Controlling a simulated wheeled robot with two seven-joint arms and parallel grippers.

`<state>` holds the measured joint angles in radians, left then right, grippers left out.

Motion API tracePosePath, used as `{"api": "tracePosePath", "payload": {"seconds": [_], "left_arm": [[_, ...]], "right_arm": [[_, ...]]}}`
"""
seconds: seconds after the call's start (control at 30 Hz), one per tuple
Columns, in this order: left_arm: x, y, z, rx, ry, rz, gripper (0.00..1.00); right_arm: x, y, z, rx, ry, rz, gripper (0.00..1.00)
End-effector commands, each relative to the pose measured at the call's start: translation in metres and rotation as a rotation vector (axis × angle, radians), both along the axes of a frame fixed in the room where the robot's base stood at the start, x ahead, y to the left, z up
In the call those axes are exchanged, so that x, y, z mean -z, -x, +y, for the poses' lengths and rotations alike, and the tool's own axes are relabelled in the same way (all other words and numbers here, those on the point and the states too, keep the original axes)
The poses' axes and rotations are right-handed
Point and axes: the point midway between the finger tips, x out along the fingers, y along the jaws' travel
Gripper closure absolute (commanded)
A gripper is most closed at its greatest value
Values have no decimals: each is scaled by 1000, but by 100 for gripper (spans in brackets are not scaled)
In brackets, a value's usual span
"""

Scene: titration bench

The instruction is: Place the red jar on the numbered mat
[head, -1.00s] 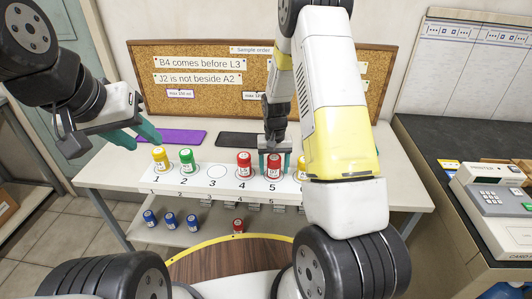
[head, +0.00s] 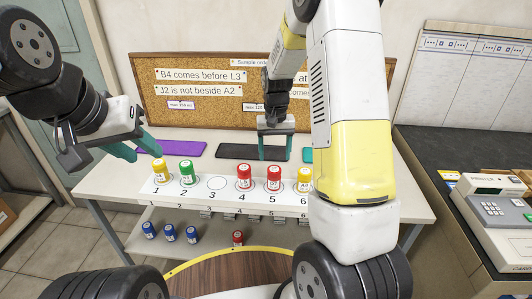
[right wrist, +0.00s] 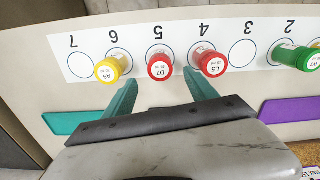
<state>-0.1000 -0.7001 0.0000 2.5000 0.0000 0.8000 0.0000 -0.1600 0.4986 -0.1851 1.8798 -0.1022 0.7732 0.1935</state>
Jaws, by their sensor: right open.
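The numbered mat (head: 217,183) is a white strip with printed circles on the bench. A red jar (head: 244,177) stands upright on 4 and another red jar (head: 274,178) on 5; the right wrist view shows this one labelled D7 (right wrist: 160,67). A third red jar (head: 238,238) is on the lower shelf. My right gripper (head: 276,157) is open and empty behind the jar on 5, apart from it; its fingertips (right wrist: 161,90) point toward that jar. My left gripper (head: 142,149) is open and empty, left of the mat.
A yellow jar (head: 161,170) stands on 1, a green jar (head: 187,172) on 2 and a yellow jar (right wrist: 113,67) on 6. Circles 3 and 7 are empty. Purple (head: 171,148), black (head: 235,151) and teal (right wrist: 72,121) mats lie behind. A corkboard (head: 210,95) stands at the back.

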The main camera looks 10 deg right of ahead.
Motion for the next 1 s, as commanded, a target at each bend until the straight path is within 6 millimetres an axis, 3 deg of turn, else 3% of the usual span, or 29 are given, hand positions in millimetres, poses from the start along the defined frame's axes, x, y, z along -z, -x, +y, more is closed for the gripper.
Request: {"api": "tracePosePath", "payload": {"seconds": [0.17, 0.33, 0.5, 0.7, 0.9, 1.0], "left_arm": [[0, 0, 0, 0, 0, 0, 64], [0, 0, 0, 0, 0, 0, 64], [0, 0, 0, 0, 0, 0, 64], [0, 0, 0, 0, 0, 0, 64], [0, 0, 0, 0, 0, 0, 64], [0, 0, 0, 0, 0, 0, 64]], "right_arm": [[-22, 4, 0, -2, -10, -18, 34], [-79, 31, 3, -17, -59, -104, 34], [-143, 82, 8, -53, -111, -224, 34], [-194, 151, 14, -103, -147, -370, 34], [-214, 210, 19, -149, -155, -494, 34], [-216, 228, 20, -164, -152, -533, 34]]}}
